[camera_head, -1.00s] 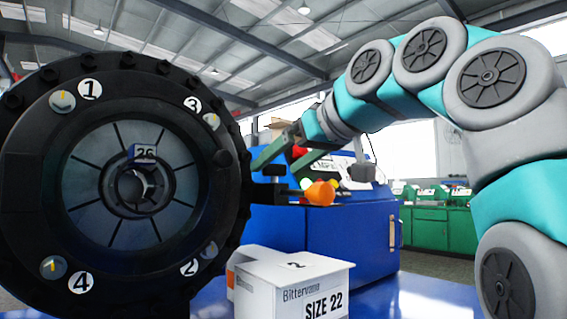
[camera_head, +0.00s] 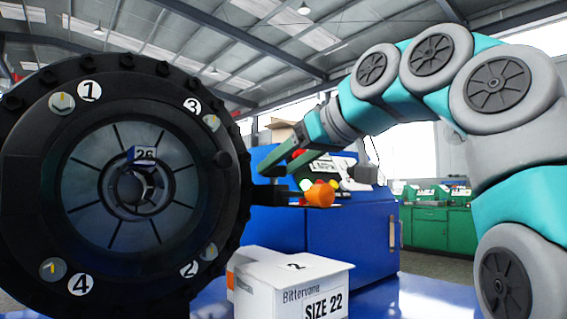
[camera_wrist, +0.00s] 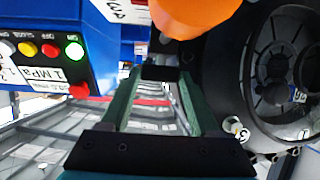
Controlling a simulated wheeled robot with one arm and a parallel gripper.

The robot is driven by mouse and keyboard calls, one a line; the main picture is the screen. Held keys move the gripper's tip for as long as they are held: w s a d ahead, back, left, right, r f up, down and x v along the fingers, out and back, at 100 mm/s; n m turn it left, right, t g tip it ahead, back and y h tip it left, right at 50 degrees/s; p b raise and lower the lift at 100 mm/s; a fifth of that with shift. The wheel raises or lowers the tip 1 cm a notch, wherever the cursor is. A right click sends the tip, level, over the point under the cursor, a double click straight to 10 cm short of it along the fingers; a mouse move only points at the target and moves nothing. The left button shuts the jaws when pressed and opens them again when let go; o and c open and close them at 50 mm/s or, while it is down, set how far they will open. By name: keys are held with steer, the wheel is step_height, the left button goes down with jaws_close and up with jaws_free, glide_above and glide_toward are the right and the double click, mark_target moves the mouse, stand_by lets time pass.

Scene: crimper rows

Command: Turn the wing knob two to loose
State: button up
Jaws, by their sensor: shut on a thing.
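A black wing-shaped part (camera_head: 272,171) stands above a black bracket (camera_head: 275,194) at the right side of the big crimper head (camera_head: 236,215). My gripper (camera_head: 274,168) reaches this black part from the upper right with its green fingers. In the wrist view, the fingers (camera_wrist: 160,78) meet at a dark block (camera_wrist: 160,73) and are shut on it. I see no number on this part. Round plates numbered 1, 3, 4 and 2 (camera_head: 190,268) sit on the crimper's face. How far the held part is turned cannot be read.
An orange part (camera_head: 320,194) sits just right of the bracket, close to my fingers. A blue cabinet (camera_head: 350,235) stands behind. A white box marked SIZE 22 (camera_head: 290,285) is below on the blue surface. Coloured buttons (camera_wrist: 50,50) show in the wrist view.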

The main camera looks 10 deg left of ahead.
steer(key=shift+w+r+n+g+y+p, duration=0.15)
steer(key=shift+w+n+g+y+p, duration=0.05)
steer(key=shift+n+g+y+p, duration=0.55)
steer(key=shift+d+n+g, duration=0.15)
steer(key=shift+n+g, duration=0.2)
steer(key=shift+n, duration=0.1)
steer(key=o, duration=1.4)
steer(key=shift+c, duration=0.2)
